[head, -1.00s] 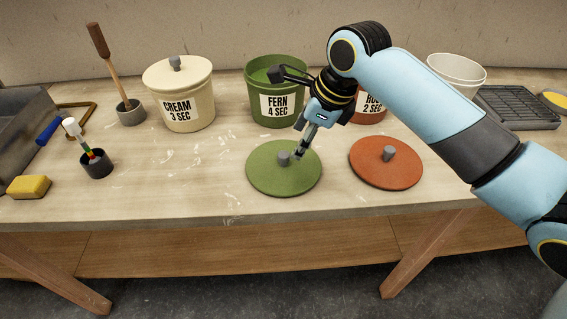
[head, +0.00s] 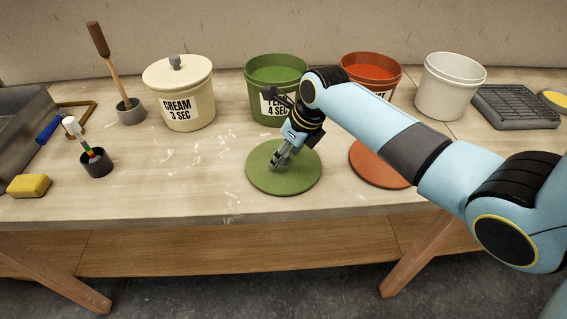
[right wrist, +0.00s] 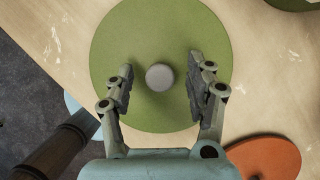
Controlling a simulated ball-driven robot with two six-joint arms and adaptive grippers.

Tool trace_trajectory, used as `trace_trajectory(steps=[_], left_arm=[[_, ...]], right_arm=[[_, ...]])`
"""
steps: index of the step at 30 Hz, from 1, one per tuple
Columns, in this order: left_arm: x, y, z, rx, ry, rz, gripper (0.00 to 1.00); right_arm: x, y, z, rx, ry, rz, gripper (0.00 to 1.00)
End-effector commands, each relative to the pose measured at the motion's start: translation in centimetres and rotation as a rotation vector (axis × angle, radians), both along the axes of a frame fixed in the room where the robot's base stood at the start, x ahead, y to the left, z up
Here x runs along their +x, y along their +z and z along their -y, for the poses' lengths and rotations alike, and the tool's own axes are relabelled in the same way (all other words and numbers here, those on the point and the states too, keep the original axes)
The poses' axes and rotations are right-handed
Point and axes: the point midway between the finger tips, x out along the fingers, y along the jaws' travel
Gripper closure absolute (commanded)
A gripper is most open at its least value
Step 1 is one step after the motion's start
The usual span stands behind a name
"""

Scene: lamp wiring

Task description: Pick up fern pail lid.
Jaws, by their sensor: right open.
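The fern pail lid is a flat green disc (head: 262,178) lying on the table in front of the green fern pail (head: 262,76). Its grey knob (right wrist: 159,77) stands at its middle in the right wrist view. My right gripper (head: 279,160) is over the lid. In the right wrist view, my right gripper (right wrist: 160,90) is open, with one finger on each side of the knob and a gap on both sides. In the head view the gripper hides the knob. My left gripper is not in view.
The rust lid (head: 372,166) lies to the right, partly behind my arm. The cream pail (head: 190,90), rust pail (head: 372,68) and white pail (head: 447,95) stand at the back. A yellow sponge (head: 29,186) and dark cup (head: 97,166) are at left.

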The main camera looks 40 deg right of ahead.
Motion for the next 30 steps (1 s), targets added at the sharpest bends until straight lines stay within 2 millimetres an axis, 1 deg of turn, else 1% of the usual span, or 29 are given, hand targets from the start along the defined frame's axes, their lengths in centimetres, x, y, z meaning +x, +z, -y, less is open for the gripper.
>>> trace_trajectory(steps=[1, 3, 9, 21, 22, 30], left_arm=[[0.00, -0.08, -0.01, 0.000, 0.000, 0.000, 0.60], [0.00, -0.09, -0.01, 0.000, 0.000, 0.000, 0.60], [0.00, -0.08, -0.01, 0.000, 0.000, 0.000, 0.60], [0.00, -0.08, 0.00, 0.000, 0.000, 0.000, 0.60], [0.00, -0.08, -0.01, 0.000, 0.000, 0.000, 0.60], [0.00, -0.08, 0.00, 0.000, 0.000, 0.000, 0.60]], right_arm=[[0.17, -0.45, -0.11, 0.001, -0.001, 0.000, 0.45], [0.28, -0.69, -0.15, 0.000, 0.001, 0.000, 0.45], [0.26, -0.72, -0.12, 0.000, 0.001, 0.000, 0.45], [0.24, -0.70, -0.10, 0.000, 0.001, 0.000, 0.97], [0.24, -0.70, -0.10, 0.000, 0.001, 0.000, 1.00], [0.26, -0.64, -0.10, -0.001, 0.001, 0.001, 1.00]])
